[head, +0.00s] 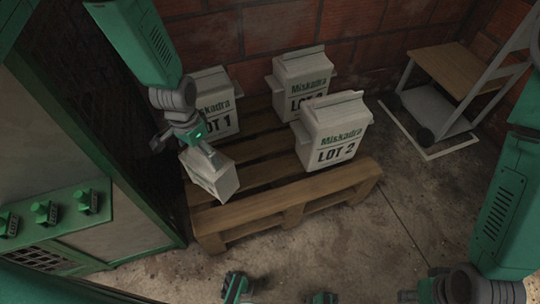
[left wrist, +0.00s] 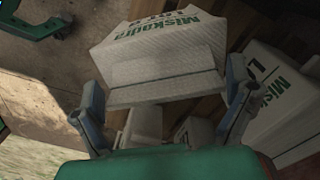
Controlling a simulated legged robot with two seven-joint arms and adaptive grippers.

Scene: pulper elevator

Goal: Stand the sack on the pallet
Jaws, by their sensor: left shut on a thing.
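My left gripper (head: 203,150) is shut on a white sack (head: 217,180) by its top fold. The sack hangs tilted over the left front part of the wooden pallet (head: 290,207); I cannot tell if its base touches the boards. In the left wrist view the fingers (left wrist: 165,100) flank the sack's fold, and the sack's face (left wrist: 165,45) shows "Miskadra" and a partly readable lot line. Three similar sacks stand on the pallet: LOT 1 (head: 219,102), LOT 2 (head: 332,135) and one behind (head: 300,72). My right wrist is at the bottom right; its fingers are not clear.
A green-framed machine (head: 100,200) with lot-labelled knobs stands close to the pallet's left. A brick wall (head: 270,30) rises behind. A hand truck (head: 440,110) stands at the right inside a marked floor outline. Concrete floor (head: 400,225) is clear right of the pallet.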

